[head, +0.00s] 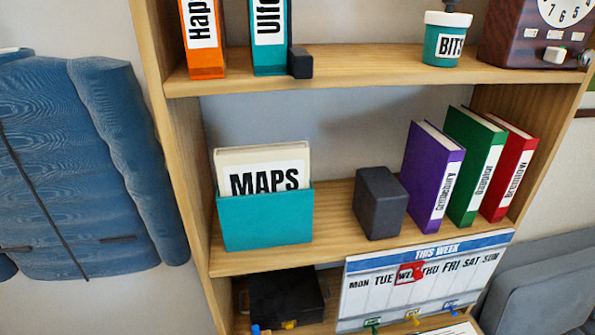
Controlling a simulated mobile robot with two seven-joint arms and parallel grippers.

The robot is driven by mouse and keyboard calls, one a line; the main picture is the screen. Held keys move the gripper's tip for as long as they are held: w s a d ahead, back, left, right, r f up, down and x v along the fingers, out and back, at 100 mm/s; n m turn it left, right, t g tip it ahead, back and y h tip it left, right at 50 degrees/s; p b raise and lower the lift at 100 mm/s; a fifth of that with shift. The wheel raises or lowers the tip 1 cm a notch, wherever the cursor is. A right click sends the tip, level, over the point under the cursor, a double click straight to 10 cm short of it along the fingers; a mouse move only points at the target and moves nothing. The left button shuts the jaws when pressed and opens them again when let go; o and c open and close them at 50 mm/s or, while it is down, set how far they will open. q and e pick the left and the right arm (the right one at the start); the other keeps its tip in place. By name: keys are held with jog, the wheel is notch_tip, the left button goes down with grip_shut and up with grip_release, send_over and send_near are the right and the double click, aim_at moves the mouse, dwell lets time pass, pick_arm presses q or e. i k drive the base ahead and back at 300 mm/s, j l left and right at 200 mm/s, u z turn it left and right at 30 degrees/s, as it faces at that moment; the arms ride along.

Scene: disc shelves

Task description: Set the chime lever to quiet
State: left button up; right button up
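A dark brown wooden clock (515,35) stands at the right end of the upper shelf, cut off by the top edge of the head view. Part of its white dial shows the numerals 7, 6 and 5. Below the dial is a row of small white labels (554,34), too small to read. A white tab (555,55), which looks like the chime lever, sits low on the front, roughly below the middle label. I cannot tell its setting for sure. A grey metal knob (585,59) is at the lower right. Neither gripper is in view.
A teal BITS pot (445,47) stands left of the clock. Orange (201,58) and teal (268,60) binders and a dark block (300,62) are farther left. Below are a MAPS holder (266,220), a dark bookend (380,203), several books and a week board (425,285).

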aim_at(555, 55)
jog(key=k+l+z, duration=0.15)
jog(key=z, duration=0.4)
jog(key=j+z, duration=0.1)
jog(key=z, duration=0.3)
jog(key=i+j+z, duration=0.1)
jog(key=z, duration=0.25)
